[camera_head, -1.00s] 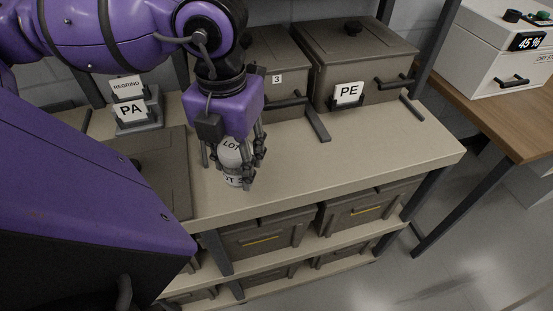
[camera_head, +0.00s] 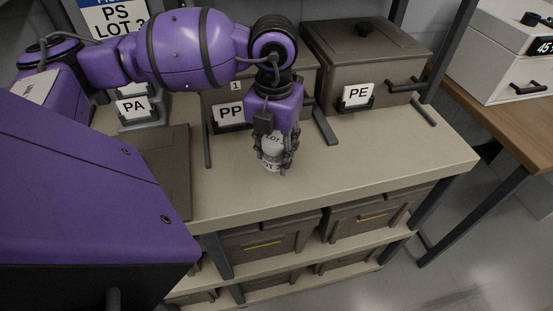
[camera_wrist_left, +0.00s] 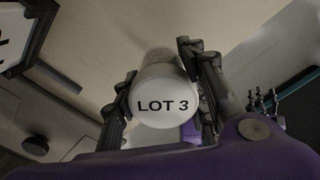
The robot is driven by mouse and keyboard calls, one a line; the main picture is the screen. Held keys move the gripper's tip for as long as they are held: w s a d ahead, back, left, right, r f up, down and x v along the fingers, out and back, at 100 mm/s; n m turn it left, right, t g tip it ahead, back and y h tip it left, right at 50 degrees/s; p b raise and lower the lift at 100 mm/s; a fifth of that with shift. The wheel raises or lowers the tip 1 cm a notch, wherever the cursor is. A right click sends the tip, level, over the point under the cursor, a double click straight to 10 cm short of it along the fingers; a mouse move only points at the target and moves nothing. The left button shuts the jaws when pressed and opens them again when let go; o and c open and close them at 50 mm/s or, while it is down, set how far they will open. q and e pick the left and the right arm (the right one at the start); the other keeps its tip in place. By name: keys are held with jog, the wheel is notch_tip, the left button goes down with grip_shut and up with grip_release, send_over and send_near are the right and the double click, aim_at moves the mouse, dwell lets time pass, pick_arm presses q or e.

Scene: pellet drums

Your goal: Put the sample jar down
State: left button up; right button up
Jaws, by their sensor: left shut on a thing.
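The sample jar (camera_head: 271,152) is a small pale jar with LOT lettering. It is upright at the beige shelf top (camera_head: 330,165), in front of the PP drum. I cannot tell whether its base touches the surface. My left gripper (camera_head: 274,160) comes down from above and is shut on the jar, one finger on each side. In the left wrist view the white lid (camera_wrist_left: 165,100) reads LOT 3 and sits between the fingers.
A drum labelled PE (camera_head: 365,55) stands at the back right, with a PP card (camera_head: 230,114) to its left. A PA card (camera_head: 133,106) is farther left. The shelf top right of the jar is clear.

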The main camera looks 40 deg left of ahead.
aim_at(276, 162)
pick_arm(q)
jog(key=shift+w+f, duration=0.2)
jog(key=shift+f, duration=0.1)
jog(key=shift+w+f, duration=0.15)
jog(key=shift+f, duration=1.5)
jog(key=shift+f, duration=0.15)
jog(key=o, duration=1.2)
notch_tip(276, 162, up, 12)
jog(key=shift+r, duration=0.2)
